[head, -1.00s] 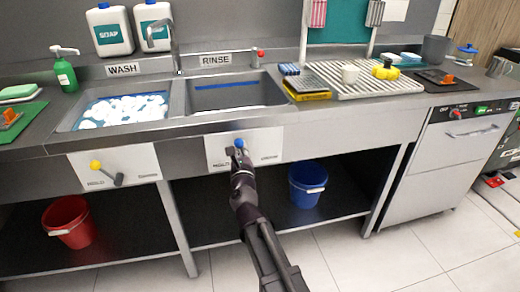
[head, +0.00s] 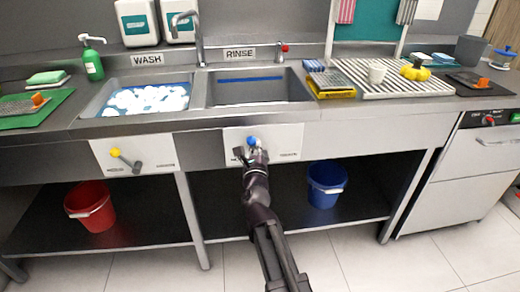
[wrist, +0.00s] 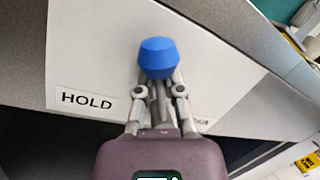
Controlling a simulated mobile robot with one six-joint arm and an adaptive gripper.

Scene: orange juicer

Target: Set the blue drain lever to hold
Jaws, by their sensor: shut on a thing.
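The blue drain lever's knob (head: 252,140) is on the white plate (head: 291,137) under the rinse sink. In the wrist view the blue knob (wrist: 158,54) is just beyond my fingertips, at the middle top. My gripper (wrist: 159,85) is shut on the lever at the knob; its fingers hide most of the stem. The HOLD label (wrist: 87,101) is at the lower left of the plate. The label on the right is mostly hidden by a finger. In the head view my gripper (head: 252,151) reaches up to the plate from below.
A similar lever with a yellow knob (head: 115,153) is on the plate under the wash sink. A red bucket (head: 92,207) and a blue bucket (head: 326,184) stand on the lower shelf. The sink's front panel (head: 370,141) to the right is clear.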

